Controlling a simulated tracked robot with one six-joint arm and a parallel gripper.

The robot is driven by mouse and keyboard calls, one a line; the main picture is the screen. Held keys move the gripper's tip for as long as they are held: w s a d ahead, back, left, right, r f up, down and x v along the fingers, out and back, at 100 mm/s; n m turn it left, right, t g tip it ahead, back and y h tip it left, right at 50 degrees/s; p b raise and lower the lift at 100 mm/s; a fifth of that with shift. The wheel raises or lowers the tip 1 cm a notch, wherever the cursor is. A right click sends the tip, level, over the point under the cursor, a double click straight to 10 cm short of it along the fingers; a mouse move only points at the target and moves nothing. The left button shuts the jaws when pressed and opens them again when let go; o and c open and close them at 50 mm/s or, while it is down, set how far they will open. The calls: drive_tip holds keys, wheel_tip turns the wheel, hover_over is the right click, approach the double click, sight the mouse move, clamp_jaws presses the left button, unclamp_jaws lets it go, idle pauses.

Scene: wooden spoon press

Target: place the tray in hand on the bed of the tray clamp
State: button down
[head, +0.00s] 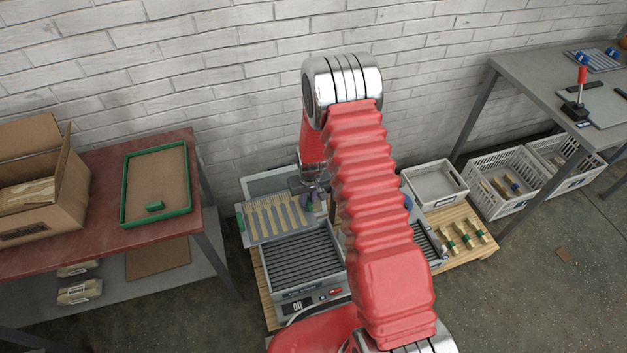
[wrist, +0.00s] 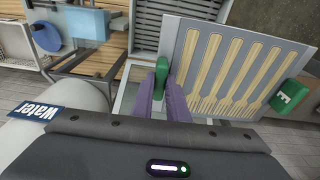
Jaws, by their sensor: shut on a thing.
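The tray (head: 253,231) is a flat grey plate holding a row of several pale wooden forks. It also fills the upper right of the wrist view (wrist: 301,60), with a green grip at each end. My gripper (head: 312,190) is shut on one green grip (wrist: 162,78), between its purple fingers. The tray hangs to the left of my arm, beside and seemingly above the grey slatted machine. A clamp with a red-tipped lever (head: 581,78) stands on a grey plate (head: 601,110) on the right table, far from my gripper. It appears to be the tray clamp.
A red-topped table (head: 95,225) at left carries a cardboard box (head: 45,190) and a green-rimmed tray (head: 187,205). The slatted machine (head: 300,262) stands on a wooden pallet. A grey bin (head: 436,198) and white crates (head: 492,202) stand right of my arm.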

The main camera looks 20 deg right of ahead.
drive_tip(key=s+a+r, duration=0.1)
drive_tip(key=s+r, duration=0.2)
drive_tip(key=r, duration=0.4)
drive_tip(key=s+a+r, duration=0.2)
drive_tip(key=s+r, duration=0.1)
drive_tip(key=r, duration=0.5)
drive_tip(key=shift+s+a+r, duration=0.15)
drive_tip(key=shift+a+r, duration=0.15)
drive_tip(key=shift+s, duration=0.1)
